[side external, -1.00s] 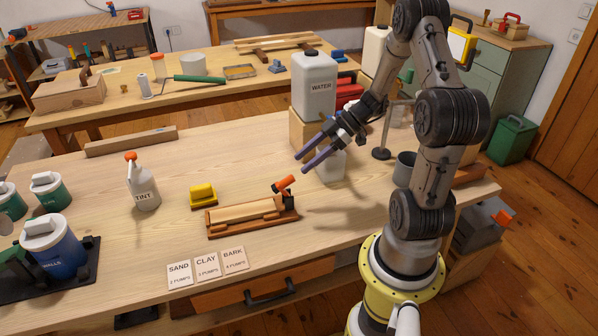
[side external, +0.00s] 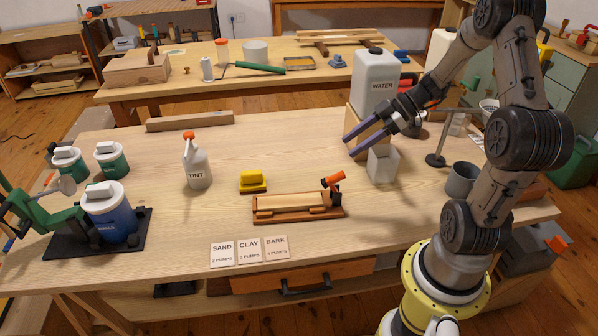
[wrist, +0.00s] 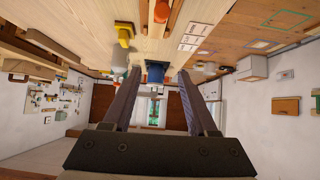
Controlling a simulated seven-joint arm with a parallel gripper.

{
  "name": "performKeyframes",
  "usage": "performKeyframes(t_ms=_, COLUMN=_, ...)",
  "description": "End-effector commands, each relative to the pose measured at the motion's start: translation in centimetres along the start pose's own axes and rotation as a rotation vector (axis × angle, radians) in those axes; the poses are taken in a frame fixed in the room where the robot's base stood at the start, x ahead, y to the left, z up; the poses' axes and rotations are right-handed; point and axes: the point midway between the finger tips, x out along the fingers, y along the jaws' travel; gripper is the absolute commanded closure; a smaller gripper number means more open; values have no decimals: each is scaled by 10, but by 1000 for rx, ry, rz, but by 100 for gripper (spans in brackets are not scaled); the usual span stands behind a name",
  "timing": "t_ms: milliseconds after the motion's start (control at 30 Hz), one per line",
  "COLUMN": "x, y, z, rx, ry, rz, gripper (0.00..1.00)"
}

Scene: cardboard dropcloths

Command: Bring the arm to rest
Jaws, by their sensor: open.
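My gripper (side external: 348,147) is raised above the right-middle part of the workbench (side external: 300,240), its two long fingers apart with nothing between them. The wrist view also shows the gripper (wrist: 160,71) open and empty, the fingers pointing out over the bench toward the room. In the side view the fingers pass in front of the wooden block under the white WATER container (side external: 375,85). A translucent square cup (side external: 382,166) stands on the bench just below and right of the fingers.
A TINT bottle (side external: 197,165), yellow tool (side external: 252,181) and wooden tray (side external: 297,207) with an orange-handled tool stand mid-bench. A blue pail (side external: 110,217) and green pump are at left. A grey mug (side external: 461,180) stands beside my arm. The front middle holds three cards (side external: 249,252).

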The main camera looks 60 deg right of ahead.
Motion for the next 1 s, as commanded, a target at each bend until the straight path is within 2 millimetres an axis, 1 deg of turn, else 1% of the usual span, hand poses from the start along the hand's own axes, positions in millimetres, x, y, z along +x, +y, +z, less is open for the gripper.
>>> performKeyframes(t_ms=33, x=4, y=-1, z=-21, rx=-66, ry=-7, rz=-15, gripper=42)
performKeyframes(t_ms=67, x=7, y=-4, z=-36, rx=-109, ry=-11, rz=-27, gripper=42)
performKeyframes(t_ms=100, x=11, y=-12, z=-56, rx=-174, ry=-20, rz=-49, gripper=42)
performKeyframes(t_ms=167, x=17, y=-31, z=-86, rx=-290, ry=-46, rz=-93, gripper=42)
performKeyframes(t_ms=200, x=19, y=-47, z=-104, rx=-351, ry=-70, rz=-123, gripper=42)
performKeyframes(t_ms=267, x=20, y=-73, z=-126, rx=-409, ry=-114, rz=-161, gripper=42)
performKeyframes(t_ms=300, x=20, y=-91, z=-138, rx=-431, ry=-148, rz=-182, gripper=42)
performKeyframes(t_ms=367, x=16, y=-119, z=-151, rx=-447, ry=-206, rz=-199, gripper=42)
performKeyframes(t_ms=400, x=12, y=-138, z=-158, rx=-449, ry=-246, rz=-201, gripper=42)
performKeyframes(t_ms=500, x=1, y=-173, z=-163, rx=-416, ry=-335, rz=-175, gripper=42)
performKeyframes(t_ms=533, x=-3, y=-182, z=-163, rx=-400, ry=-357, rz=-161, gripper=42)
performKeyframes(t_ms=600, x=-11, y=-199, z=-161, rx=-356, ry=-401, rz=-116, gripper=42)
performKeyframes(t_ms=700, x=-24, y=-215, z=-155, rx=-274, ry=-444, rz=-35, gripper=42)
performKeyframes(t_ms=800, x=-35, y=-225, z=-147, rx=-172, ry=-466, rz=58, gripper=42)
performKeyframes(t_ms=867, x=-42, y=-228, z=-141, rx=-98, ry=-470, rz=118, gripper=42)
performKeyframes(t_ms=1000, x=-54, y=-226, z=-127, rx=106, ry=-459, rz=265, gripper=42)
